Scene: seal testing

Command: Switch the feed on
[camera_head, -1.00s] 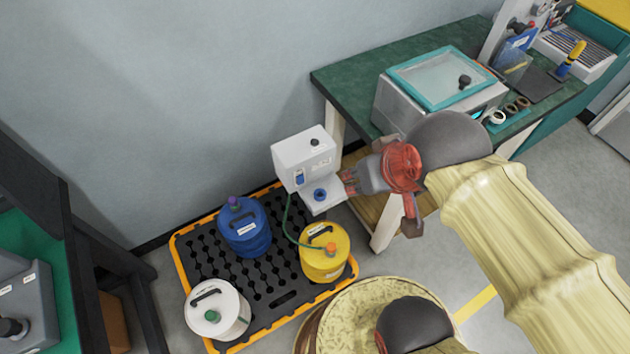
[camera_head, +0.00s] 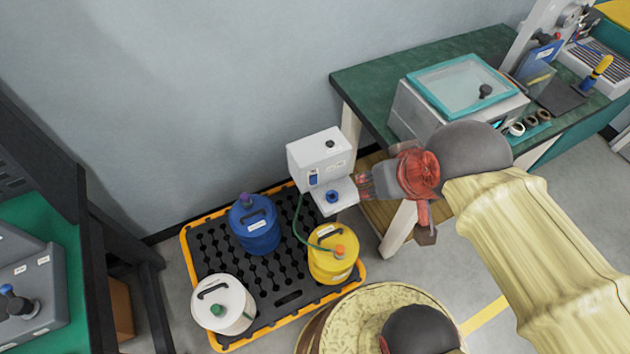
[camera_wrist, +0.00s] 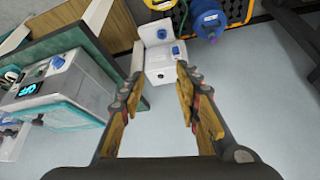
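The white feed unit (camera_head: 318,158) stands by the wall at the corner of the black pallet. A blue switch (camera_head: 314,179) is on its front face, and a blue knob (camera_head: 332,196) is on its lower ledge. A green hose runs from it to the yellow canister (camera_head: 333,262). My gripper (camera_head: 362,186) is just right of the unit; I cannot tell if it touches. In the wrist view my gripper (camera_wrist: 158,84) is open and empty, with the white unit (camera_wrist: 168,68) beyond and between the fingertips. The blue switch (camera_wrist: 175,50) shows there on the unit.
A blue canister (camera_head: 254,228) and a white canister (camera_head: 222,305) stand on the orange-edged pallet (camera_head: 268,310). A green-topped bench (camera_head: 375,85) with a teal-lidded box (camera_head: 459,84) is close behind my gripper.

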